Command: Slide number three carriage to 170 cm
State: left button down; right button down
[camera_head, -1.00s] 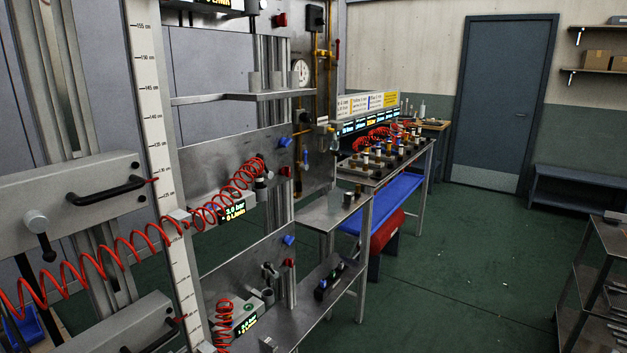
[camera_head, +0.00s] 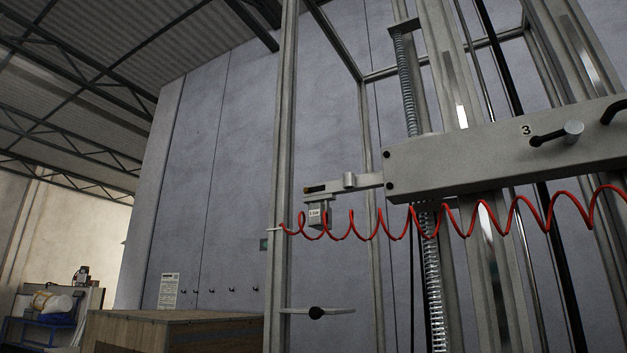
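The number three carriage (camera_head: 460,160) is a grey horizontal block marked "3" at the right of the head view. It sits across vertical metal rails (camera_head: 462,90). The height scale is out of view. Neither of my grippers shows.
A wooden crate (camera_head: 175,330) stands at the lower left, before a tall grey panelled wall (camera_head: 235,180). A metal frame post (camera_head: 283,170) rises left of the carriage. A blue stand (camera_head: 45,328) with items is at the far left.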

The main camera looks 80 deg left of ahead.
aim_at(499, 154)
jog(key=l+u, duration=0.1)
jog(key=u, duration=1.35)
jog(key=k+l+u, duration=0.1)
jog(key=l, duration=0.25)
jog(key=k+l+u, duration=0.1)
jog(key=k+l, duration=0.15)
jog(key=l, duration=0.1)
